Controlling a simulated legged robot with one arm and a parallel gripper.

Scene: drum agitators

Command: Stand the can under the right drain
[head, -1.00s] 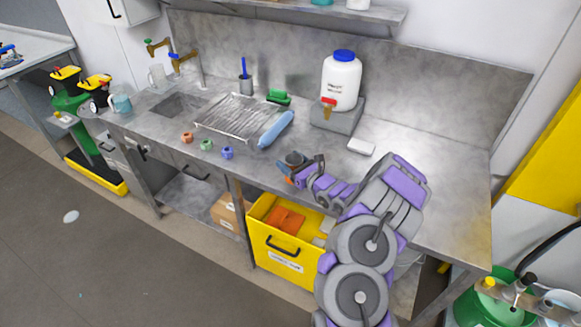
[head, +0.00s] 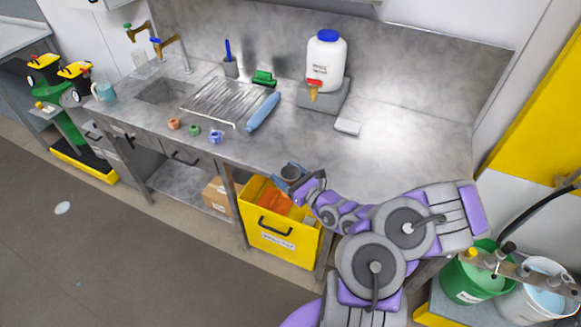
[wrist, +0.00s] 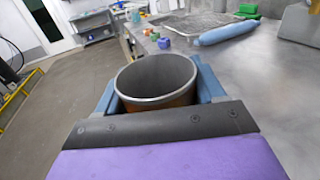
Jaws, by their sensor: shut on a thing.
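The can (head: 292,171) is open-topped, with a grey inside and an orange-brown outer wall. In the wrist view the can (wrist: 158,80) sits upright between the blue fingers and looks empty. My gripper (head: 296,182) is shut on it, near the counter's front edge above the yellow bin. Green drum agitators (head: 74,122) with yellow-and-black motor heads stand at the far left on a yellow base. A small grey ledge with a yellow item (head: 43,107) juts from them. I cannot make out which drain is the right one.
The metal counter (head: 400,150) holds a white jug with a red tap (head: 326,65) and several small coloured fittings. A yellow bin (head: 277,240) stands below its front. Green (head: 470,283) and white (head: 540,295) buckets are at right.

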